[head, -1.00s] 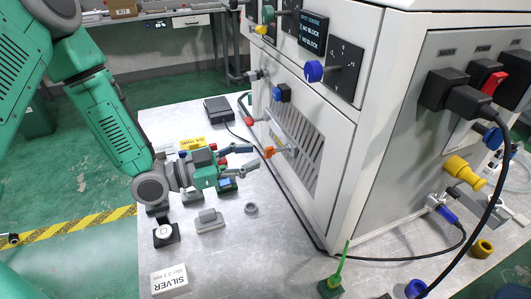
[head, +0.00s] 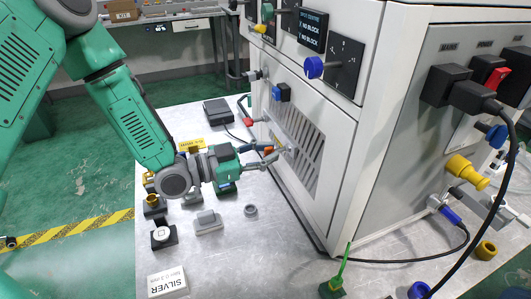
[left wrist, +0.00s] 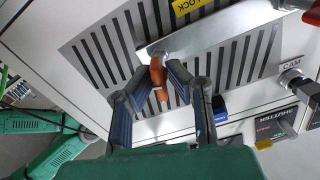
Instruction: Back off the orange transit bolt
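The orange transit bolt (left wrist: 158,79) has a wing-shaped head and sits at a metal bar (left wrist: 205,30) across the slotted vent panel of the grey machine. In the head view the bolt (head: 269,150) is partly hidden by my fingers. My left gripper (head: 272,152) reaches to it from the left. In the left wrist view, the left gripper's fingertips (left wrist: 159,72) stand close on either side of the bolt's head. They look open around it; contact with the bolt is not clear. My right gripper is not in view.
The grey machine (head: 345,150) fills the right, with knobs and a black cable. On the table below stand a grey block (head: 207,222), a ring (head: 250,211), a SILVER card (head: 168,281) and a green part with an upright rod (head: 333,287).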

